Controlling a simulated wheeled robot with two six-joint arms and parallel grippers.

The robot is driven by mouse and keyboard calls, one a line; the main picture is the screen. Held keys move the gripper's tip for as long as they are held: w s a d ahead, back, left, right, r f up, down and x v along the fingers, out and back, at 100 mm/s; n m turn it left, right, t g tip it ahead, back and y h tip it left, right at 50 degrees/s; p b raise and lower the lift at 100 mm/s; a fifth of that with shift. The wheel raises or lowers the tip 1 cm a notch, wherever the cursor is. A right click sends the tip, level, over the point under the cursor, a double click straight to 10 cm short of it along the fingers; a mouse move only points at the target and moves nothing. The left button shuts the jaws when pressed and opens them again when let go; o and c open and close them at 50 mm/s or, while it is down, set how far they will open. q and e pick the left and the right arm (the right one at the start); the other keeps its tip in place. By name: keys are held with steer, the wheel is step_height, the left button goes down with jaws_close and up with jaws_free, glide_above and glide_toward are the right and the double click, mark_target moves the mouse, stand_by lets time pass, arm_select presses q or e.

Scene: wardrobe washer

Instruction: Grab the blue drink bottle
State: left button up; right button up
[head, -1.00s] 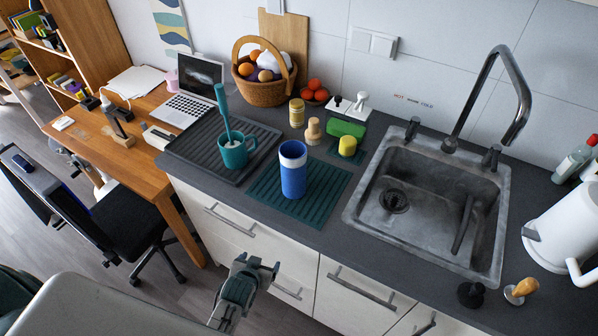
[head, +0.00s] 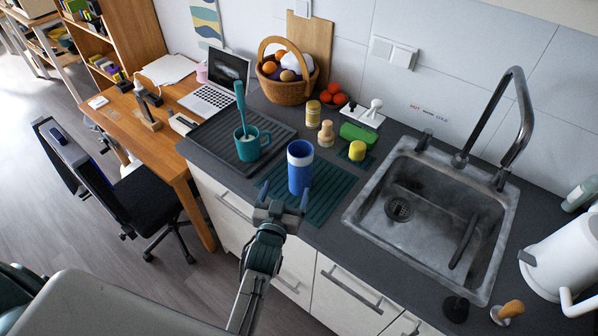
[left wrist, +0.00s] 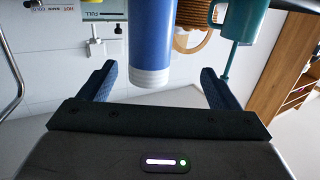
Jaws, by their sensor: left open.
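The blue drink bottle (head: 300,170) with a white upper band stands upright on a dark teal ribbed mat (head: 335,205) left of the sink. My left gripper (head: 284,197) is open at the counter's front edge, close in front of the bottle. In the left wrist view, which shows the scene upside down, the bottle (left wrist: 152,35) lies between the directions of the two open fingers (left wrist: 158,87), a little left of centre. The bottle seems to be beyond the fingertips, and I see no contact. My right gripper is not in view.
A teal mug (head: 249,148) with a tall handle-like utensil stands on a dark drying tray (head: 205,135) left of the bottle. A wooden shaker (head: 326,134), a jar (head: 313,113) and a yellow item (head: 357,151) stand behind it. The sink (head: 430,205) is to the right.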

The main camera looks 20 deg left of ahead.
arm_select(q)
steer(key=w+d+r, duration=0.1)
steer(key=d, duration=0.1)
steer(key=b, duration=0.2)
glide_toward(303, 153)
steer(key=shift+w+a+f+t, duration=0.2)
steer(key=shift+w+f+t, duration=0.15)
steer(key=shift+w, duration=0.3)
steer(key=w+b, duration=0.2)
steer(key=w, duration=0.3)
steer(key=shift+w+a, duration=0.15)
steer(key=shift+w, duration=0.25)
steer(key=shift+s+r, duration=0.15)
steer(key=shift+r, duration=0.05)
steer(key=shift+c, duration=0.8)
steer(key=c, duration=1.2)
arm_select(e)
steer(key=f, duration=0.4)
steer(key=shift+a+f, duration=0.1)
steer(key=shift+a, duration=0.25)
